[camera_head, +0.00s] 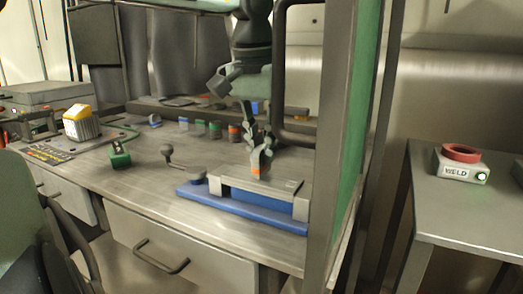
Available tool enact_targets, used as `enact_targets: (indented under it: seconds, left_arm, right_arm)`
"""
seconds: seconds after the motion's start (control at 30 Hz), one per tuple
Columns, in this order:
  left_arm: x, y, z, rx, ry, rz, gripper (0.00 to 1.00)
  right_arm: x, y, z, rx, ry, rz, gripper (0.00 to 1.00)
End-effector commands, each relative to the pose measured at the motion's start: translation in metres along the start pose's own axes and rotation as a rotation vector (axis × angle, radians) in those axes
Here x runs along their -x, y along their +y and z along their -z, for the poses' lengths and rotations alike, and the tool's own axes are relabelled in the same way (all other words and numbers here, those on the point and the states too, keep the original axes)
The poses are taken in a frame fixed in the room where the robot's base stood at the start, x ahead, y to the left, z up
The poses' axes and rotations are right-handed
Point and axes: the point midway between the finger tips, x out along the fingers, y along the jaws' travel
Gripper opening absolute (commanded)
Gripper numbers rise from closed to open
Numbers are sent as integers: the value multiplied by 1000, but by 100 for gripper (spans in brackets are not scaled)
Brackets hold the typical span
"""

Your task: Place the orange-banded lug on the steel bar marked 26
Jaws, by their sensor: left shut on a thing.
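My left gripper (259,150) points down and is shut on a small lug (260,170) with an orange band. The lug is at the top of a grey steel bar (284,187), near its middle. I cannot tell whether it touches the bar or hangs just above it. The bar spans a blue base (240,208) on the bench. A small mark shows near the bar's right end, too small to read. My right gripper is not in view.
A grey post with a green panel (345,130) stands close right of the bar. A lever with a ball knob (167,150), a green block (119,158) and a yellow-topped block (79,122) stand left. Several coloured-band pieces (215,131) line the back.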

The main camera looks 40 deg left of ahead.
Motion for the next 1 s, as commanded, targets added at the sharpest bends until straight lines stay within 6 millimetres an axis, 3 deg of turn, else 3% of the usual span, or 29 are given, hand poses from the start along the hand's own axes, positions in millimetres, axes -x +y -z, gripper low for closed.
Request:
enact_targets:
  seconds: [0.43,0.47,0.6,1.0]
  left_arm:
    - [-9,0,-1,0,1,-1,0]
    - [-9,0,-2,0,0,0,16]
    - [-8,0,-1,0,0,0,33]
    - [-1,0,0,0,2,1,34]
  right_arm:
    - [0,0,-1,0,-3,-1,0]
    - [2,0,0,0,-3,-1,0]
    - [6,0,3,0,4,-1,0]
    - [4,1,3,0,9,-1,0]
